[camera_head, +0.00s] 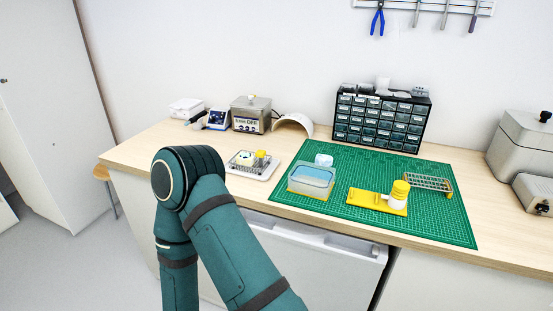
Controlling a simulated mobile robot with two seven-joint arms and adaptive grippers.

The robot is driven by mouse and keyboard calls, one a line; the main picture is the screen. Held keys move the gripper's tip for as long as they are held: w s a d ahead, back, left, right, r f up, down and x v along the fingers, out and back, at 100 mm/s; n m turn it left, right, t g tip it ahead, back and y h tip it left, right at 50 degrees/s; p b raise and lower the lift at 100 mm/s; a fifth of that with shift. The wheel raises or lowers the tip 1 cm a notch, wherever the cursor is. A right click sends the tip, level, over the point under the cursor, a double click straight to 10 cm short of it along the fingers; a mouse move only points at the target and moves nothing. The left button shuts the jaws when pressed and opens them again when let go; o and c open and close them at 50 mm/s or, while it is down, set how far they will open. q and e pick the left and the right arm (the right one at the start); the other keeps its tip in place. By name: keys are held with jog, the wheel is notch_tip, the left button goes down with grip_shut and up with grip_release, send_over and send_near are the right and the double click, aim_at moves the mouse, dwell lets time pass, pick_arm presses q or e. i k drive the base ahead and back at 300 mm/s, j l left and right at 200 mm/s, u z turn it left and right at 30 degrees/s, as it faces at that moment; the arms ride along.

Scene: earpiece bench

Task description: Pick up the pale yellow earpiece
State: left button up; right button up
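I cannot make out the pale yellow earpiece for certain at this size. A small pale cream piece with dark spots (244,158) sits on the rack in a white tray (262,176), left of the green mat. A small yellow piece (261,154) is right beside it. On the mat stands a yellow and white stacked round piece (399,194) on a flat yellow base (366,198). Neither gripper shows in the view.
The green mat (440,226) also holds a clear bin with a yellow base (311,179), a pale blue-white piece (324,160) and a wire rack (428,182). A drawer cabinet (380,121) and a metal bath (251,114) stand behind. Grey machines (523,146) stand at right.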

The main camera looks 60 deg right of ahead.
aim_at(245, 159)
jog(key=z, duration=1.75)
jog(key=j+z, duration=0.1)
jog(key=z, duration=0.3)
jog(key=i+j+z, duration=0.1)
jog(key=z, duration=0.3)
jog(key=j+z, duration=0.15)
jog(key=z, duration=0.25)
jog(key=j+z, duration=0.3)
jog(key=j, duration=0.15)
jog(key=j+z, duration=0.3)
jog(key=j, duration=0.15)
